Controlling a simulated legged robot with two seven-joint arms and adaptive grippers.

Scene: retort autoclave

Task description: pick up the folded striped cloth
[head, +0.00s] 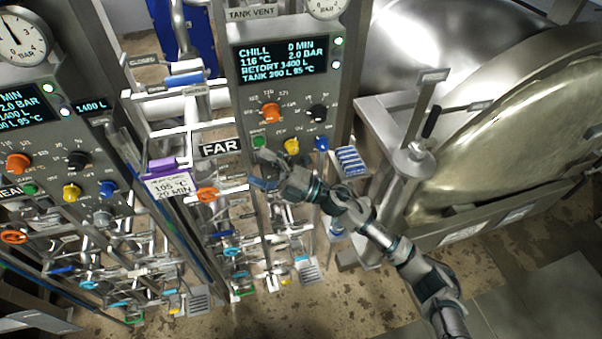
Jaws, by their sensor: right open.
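The folded striped cloth (351,160), blue and white, lies on a small ledge at the right side of the far control panel (287,85). My right gripper (262,170) reaches in from the lower right and is open. It shows in front of the panel's lower edge, left of the cloth, and is apart from it. Nothing shows between its fingers. My right forearm passes just below the cloth in the picture. My left gripper is not in view.
Pipes and valves with coloured handwheels (207,194) crowd the space below the panels. A second panel (52,140) stands at the left. A metal post with a handle (415,155) and the large round retort door (500,130) stand right of the cloth.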

